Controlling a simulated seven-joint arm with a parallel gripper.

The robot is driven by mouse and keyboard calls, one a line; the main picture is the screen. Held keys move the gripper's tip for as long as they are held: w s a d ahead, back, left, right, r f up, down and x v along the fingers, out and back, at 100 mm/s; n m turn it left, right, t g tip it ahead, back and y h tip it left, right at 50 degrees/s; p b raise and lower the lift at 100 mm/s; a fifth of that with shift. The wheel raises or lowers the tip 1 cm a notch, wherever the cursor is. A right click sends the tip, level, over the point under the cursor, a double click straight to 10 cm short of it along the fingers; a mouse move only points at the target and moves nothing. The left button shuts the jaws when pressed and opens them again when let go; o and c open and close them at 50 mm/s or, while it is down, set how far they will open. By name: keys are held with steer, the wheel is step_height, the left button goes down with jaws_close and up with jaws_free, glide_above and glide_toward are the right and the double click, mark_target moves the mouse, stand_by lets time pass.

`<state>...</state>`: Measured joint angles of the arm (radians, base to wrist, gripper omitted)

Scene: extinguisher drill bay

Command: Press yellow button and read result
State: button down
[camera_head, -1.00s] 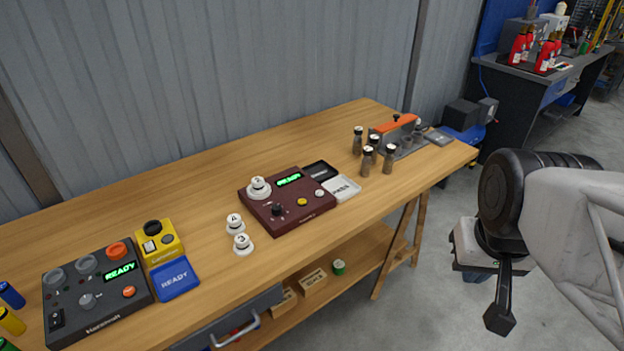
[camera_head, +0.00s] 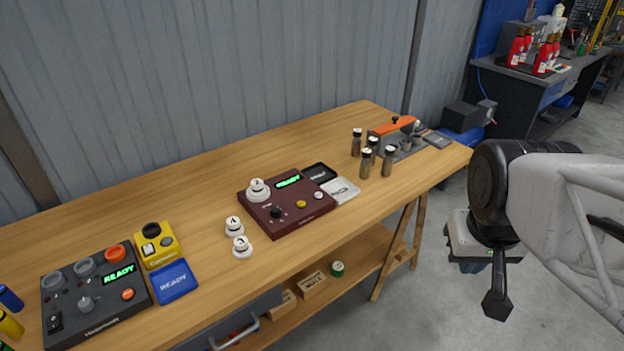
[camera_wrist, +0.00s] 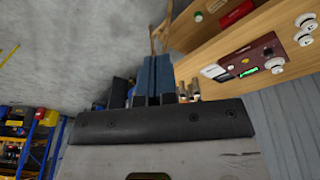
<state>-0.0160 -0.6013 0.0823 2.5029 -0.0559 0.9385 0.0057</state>
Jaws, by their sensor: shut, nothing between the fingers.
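A maroon device (camera_head: 264,211) sits on the wooden bench with a green lit display (camera_head: 288,181) reading READY. A small round yellow button (camera_head: 301,204) is on its face, beside a black knob (camera_head: 277,212) and a pale button (camera_head: 318,195). The device also shows at the upper right of the wrist view (camera_wrist: 235,58). My gripper (camera_head: 472,266) hangs off the bench's right end, over the floor, well apart from the device. In the wrist view its blue fingers (camera_wrist: 152,80) are together, with nothing held.
A dark console (camera_head: 70,301), a yellow box (camera_head: 158,258) and a blue READY plate (camera_head: 174,281) stand at the left. White weights (camera_head: 240,248) are in front of the device. Several small bottles (camera_head: 365,164) and an orange-topped fixture (camera_head: 394,125) stand at the bench's right end.

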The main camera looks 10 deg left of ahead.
steer(key=w+a+n+h, duration=0.2)
steer(key=w+a+n, duration=0.15)
steer(key=w, duration=0.85)
steer(key=n+t+h, duration=0.3)
steer(key=n+t, duration=0.2)
steer(key=n, duration=1)
glide_above(302, 204)
step_height(302, 204, down, 16)
steer(key=shift+f, duration=0.2)
steer(key=shift+f, duration=0.2)
steer(key=shift+f, duration=4.15)
